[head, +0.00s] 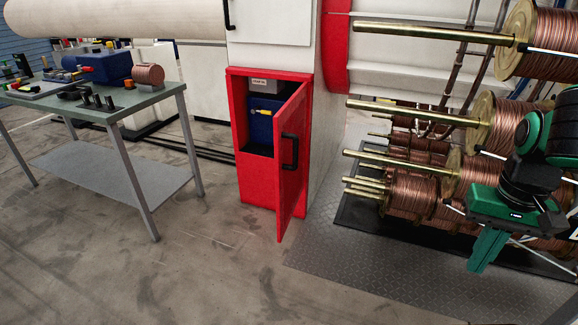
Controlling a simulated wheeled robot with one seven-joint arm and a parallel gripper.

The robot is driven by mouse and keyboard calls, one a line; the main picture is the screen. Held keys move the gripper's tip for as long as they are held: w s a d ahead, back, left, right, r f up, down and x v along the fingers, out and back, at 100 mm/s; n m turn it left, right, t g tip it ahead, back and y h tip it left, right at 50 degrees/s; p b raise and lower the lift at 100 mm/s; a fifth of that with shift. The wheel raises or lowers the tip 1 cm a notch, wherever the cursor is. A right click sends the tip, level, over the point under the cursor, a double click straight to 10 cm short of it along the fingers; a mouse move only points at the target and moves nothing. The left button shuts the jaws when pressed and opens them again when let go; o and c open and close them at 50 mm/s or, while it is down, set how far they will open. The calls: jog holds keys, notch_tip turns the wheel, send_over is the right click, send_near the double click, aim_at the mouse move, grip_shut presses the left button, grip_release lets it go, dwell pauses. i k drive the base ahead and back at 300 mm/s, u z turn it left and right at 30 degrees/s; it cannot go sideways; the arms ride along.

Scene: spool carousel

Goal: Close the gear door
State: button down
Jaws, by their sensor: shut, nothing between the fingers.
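My gripper (476,268) is at the right, green, pointing down, shut and empty. It is well to the right of the door and apart from it in the picture.
Brass rods and copper wire spools (410,198) fill the right side, around and behind my arm. A workbench (150,102) with tools and a blue box stands at the left. The floor (215,270) in front of the cabinet is clear, with a dark tread plate (370,275) at the right.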

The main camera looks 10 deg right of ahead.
aim_at(290, 122)
jog(key=u, duration=0.1)
jog(key=i, duration=1)
jog(key=z, duration=0.1)
